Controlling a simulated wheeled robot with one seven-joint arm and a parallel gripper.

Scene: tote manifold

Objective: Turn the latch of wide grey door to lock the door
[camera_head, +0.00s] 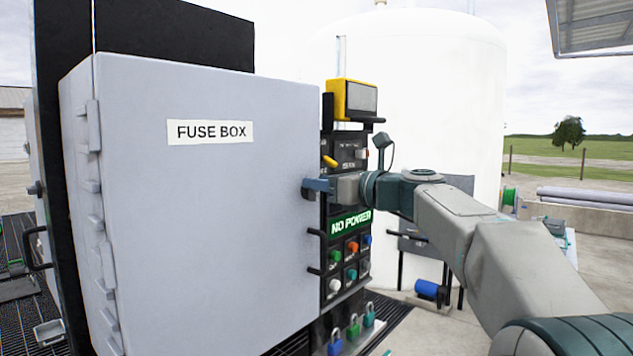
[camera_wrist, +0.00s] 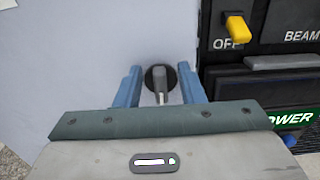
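The wide grey door (camera_head: 200,230), labelled FUSE BOX, fills the left half of the head view and looks closed. Its latch (camera_wrist: 160,82) is a grey lever on a round black base near the door's right edge, and it points about straight down in the wrist view. My gripper (camera_wrist: 158,85) is open at the latch, with one blue finger on each side of it. The left finger is clear of the lever; the right finger is close to it, and I cannot tell if they touch. In the head view my gripper (camera_head: 318,185) reaches the door's edge from the right and hides the latch.
A black door handle (camera_head: 315,250) sits below my gripper. Several padlocks (camera_head: 353,329) hang lower down. A white tank stands behind.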

